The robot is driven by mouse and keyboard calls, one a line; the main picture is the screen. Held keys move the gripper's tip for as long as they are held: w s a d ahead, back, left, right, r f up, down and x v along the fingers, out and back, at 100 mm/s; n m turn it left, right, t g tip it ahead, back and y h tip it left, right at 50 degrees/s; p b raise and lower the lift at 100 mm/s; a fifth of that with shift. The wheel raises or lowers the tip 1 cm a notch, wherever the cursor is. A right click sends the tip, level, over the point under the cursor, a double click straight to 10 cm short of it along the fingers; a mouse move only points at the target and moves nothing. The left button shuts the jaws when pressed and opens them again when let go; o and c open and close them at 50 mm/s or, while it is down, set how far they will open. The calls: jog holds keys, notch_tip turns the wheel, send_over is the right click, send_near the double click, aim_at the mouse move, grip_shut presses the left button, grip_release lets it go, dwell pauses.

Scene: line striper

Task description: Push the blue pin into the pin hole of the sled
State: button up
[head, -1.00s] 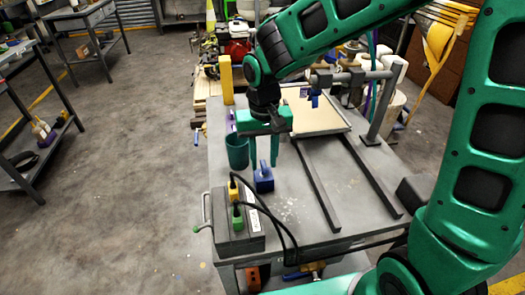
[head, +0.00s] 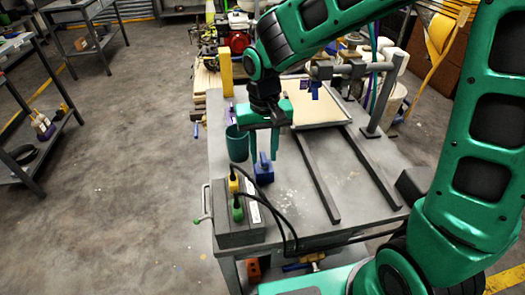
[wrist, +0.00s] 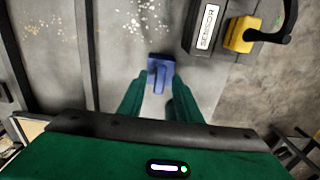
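The blue pin (head: 264,158) stands upright at a small blue block (head: 264,175) on the bench. In the wrist view the pin (wrist: 158,78) shows lighter against the darker block (wrist: 163,62). My gripper (head: 264,155) points down over it, open, with one finger on each side of the pin. In the wrist view the gap between the fingers (wrist: 157,92) is in line with the pin; I cannot tell whether either finger touches it. The sled seems to be the cream-topped tray (head: 319,111) at the far end of two dark rails. Its pin hole cannot be made out.
A grey box (head: 234,226) with yellow and green plugs and black cables stands at the near left. A teal cup (head: 237,146) is just left of my gripper. A post (head: 378,102) with a crossbar rises at the right. Bare bench lies between the rails (head: 319,180).

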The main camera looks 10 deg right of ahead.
grip_shut()
jog(key=shift+r, duration=0.75)
jog(key=shift+r, duration=2.75)
